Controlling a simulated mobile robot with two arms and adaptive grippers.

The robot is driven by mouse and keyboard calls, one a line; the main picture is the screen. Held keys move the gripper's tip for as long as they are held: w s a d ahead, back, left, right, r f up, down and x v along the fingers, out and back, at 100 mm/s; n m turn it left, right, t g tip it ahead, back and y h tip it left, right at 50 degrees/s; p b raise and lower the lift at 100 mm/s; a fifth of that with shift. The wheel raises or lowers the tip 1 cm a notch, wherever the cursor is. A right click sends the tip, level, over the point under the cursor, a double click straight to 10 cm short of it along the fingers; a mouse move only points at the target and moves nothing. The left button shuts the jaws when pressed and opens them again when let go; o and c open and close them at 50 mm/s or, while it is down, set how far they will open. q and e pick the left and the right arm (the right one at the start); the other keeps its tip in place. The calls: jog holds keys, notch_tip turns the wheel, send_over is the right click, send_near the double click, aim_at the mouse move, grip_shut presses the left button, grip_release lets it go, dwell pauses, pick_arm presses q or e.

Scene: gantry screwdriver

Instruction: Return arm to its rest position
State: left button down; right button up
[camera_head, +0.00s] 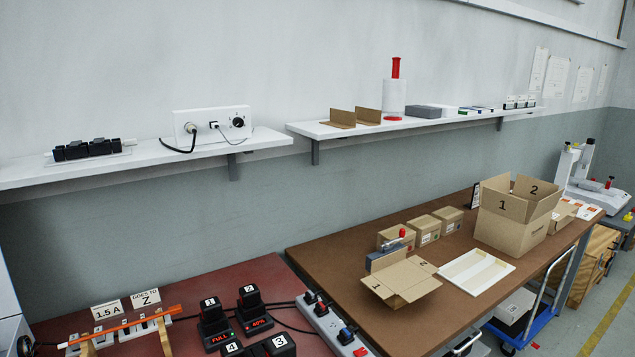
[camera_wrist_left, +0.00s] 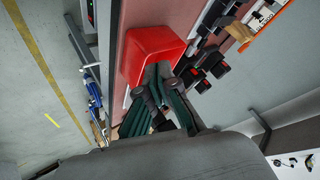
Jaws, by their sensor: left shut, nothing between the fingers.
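My left gripper (camera_wrist_left: 158,84) shows in the left wrist view, with dark green and grey fingers. It is shut and empty. Its fingers overlap a red box-shaped object (camera_wrist_left: 155,48) in that view; I cannot tell whether they touch it. Neither gripper shows in the head view, and my right gripper is in no view.
The red-topped bench (camera_head: 215,290) holds chargers (camera_head: 250,312), a power strip (camera_head: 330,322) and an orange rod (camera_head: 130,325) on a wooden stand. The brown table (camera_head: 345,265) carries an open carton (camera_head: 515,225), small boxes (camera_head: 424,230) and a white tray (camera_head: 475,272). Wall shelves (camera_head: 200,150) hang above.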

pick_arm(q)
jog(key=s+f+n+g+h, duration=0.1)
jog(key=s+f+n+g, duration=0.45)
jog(key=s, duration=0.55)
notch_tip(320, 180, down, 28)
jog(key=s+m+g, duration=0.2)
jog(key=s, duration=0.1)
jog(key=s+a+f+g, duration=0.1)
jog(key=s+a+f, duration=0.1)
jog(key=s+f, duration=1.3)
jog(key=shift+s+a+f, duration=0.15)
jog(key=shift+s+f, duration=0.15)
jog(key=shift+s, duration=0.25)
